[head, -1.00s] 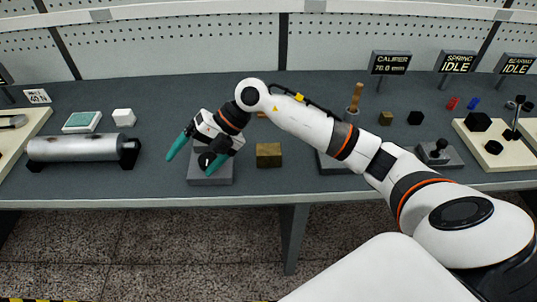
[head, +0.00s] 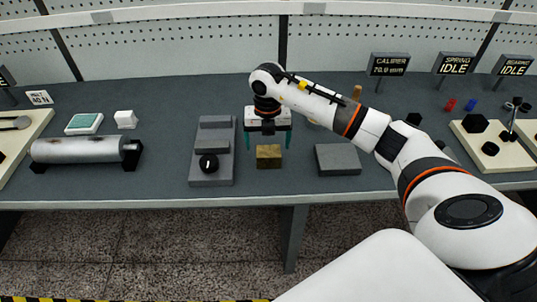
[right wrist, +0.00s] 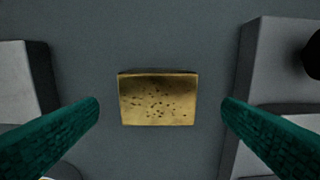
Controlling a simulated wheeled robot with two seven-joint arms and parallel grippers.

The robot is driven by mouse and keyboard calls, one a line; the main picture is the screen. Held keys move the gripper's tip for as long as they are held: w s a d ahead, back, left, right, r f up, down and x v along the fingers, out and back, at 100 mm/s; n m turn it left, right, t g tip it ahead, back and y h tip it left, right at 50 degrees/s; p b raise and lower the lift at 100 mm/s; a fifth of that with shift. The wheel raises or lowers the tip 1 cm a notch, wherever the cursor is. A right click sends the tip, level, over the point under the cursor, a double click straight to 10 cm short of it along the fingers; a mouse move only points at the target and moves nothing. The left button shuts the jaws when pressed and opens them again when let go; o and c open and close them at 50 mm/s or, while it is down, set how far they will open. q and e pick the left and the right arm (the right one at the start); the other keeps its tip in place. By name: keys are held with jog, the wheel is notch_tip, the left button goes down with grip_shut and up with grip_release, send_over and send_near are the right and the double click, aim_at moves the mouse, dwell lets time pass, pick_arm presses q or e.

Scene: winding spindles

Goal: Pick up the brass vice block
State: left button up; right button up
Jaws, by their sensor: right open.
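The brass vice block (head: 269,157) is a small gold-brown block on the grey bench, near its front edge. In the right wrist view the block (right wrist: 158,99) lies between the fingers, with a gap on both sides. My right gripper (head: 268,143) points down above and slightly behind the block, its teal fingers open and empty. It also shows in the right wrist view (right wrist: 162,108). My left gripper is not in view.
A grey vice (head: 211,178) with a black knob stands just left of the block. A flat grey plate (head: 337,158) lies to its right. A metal cylinder (head: 78,149) rests farther left. The bench between block and plate is clear.

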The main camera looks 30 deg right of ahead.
aim_at(268, 150)
jog(key=shift+s+f+p, duration=0.1)
jog(key=shift+f+p, duration=0.6)
jog(key=shift+f, duration=1.7)
jog(key=shift+d+r, duration=0.1)
jog(key=c, duration=1.5)
